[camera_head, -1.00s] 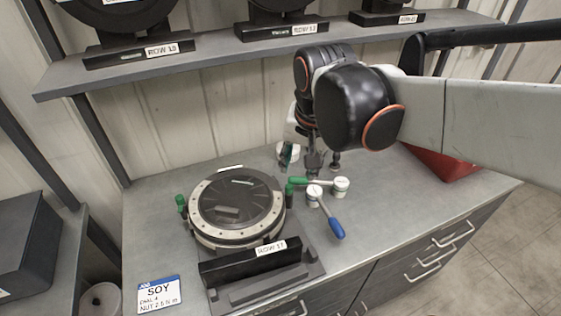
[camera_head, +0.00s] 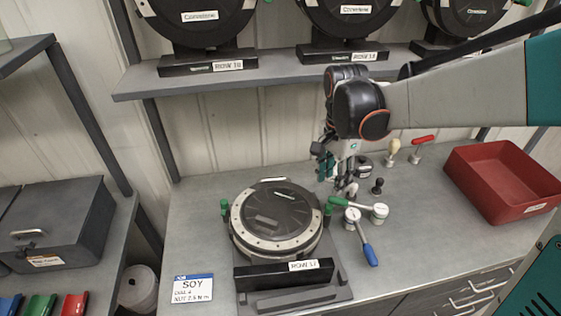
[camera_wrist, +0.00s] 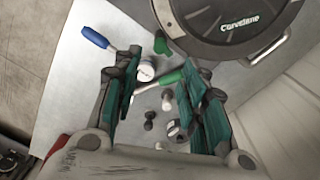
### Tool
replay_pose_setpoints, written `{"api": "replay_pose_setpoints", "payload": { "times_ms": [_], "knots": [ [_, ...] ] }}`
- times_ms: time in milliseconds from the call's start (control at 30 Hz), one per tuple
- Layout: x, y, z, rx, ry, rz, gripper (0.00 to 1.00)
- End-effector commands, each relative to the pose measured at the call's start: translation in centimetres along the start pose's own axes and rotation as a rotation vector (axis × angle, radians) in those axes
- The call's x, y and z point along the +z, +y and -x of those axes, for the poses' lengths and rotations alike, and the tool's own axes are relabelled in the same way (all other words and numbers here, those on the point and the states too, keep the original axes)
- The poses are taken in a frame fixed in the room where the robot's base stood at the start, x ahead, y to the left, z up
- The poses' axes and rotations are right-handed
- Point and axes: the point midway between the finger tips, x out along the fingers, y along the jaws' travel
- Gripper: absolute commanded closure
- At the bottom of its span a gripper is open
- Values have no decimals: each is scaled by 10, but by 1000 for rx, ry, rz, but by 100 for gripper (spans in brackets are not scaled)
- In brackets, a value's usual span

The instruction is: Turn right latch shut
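The seed meter (camera_head: 277,222) is a round dark disc unit with a pale rim, lying on its stand on the bench. Its right latch (camera_head: 327,210) has a green handle that appears to stand up at the disc's right edge. It also shows in the wrist view (camera_wrist: 161,43), beside the meter's rim. A matching green left latch (camera_head: 224,207) stands on the other side. My gripper (camera_head: 335,165) is above the bench, behind and right of the right latch. In the wrist view my gripper (camera_wrist: 160,62) has its fingers apart with nothing held between them.
A green-handled wrench (camera_head: 338,201) and a blue-handled wrench (camera_head: 369,253), both with white dials, lie close to the right latch. Small knobs (camera_head: 377,186) stand behind them. A red bin (camera_head: 505,185) sits at right. A shelf (camera_head: 270,72) with more meters hangs above.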

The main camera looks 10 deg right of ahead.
Motion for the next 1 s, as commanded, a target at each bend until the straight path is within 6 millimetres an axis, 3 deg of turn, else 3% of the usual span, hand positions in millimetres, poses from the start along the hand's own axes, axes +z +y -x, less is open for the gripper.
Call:
{"api": "replay_pose_setpoints", "payload": {
  "times_ms": [200,500,967,1000],
  "knots": [
    [0,-1,-47,-1,0,1,61],
    [0,-1,-92,-1,0,1,61],
    [0,0,-102,-1,0,1,61],
    [0,0,-102,-1,0,1,68]
  ]
}}
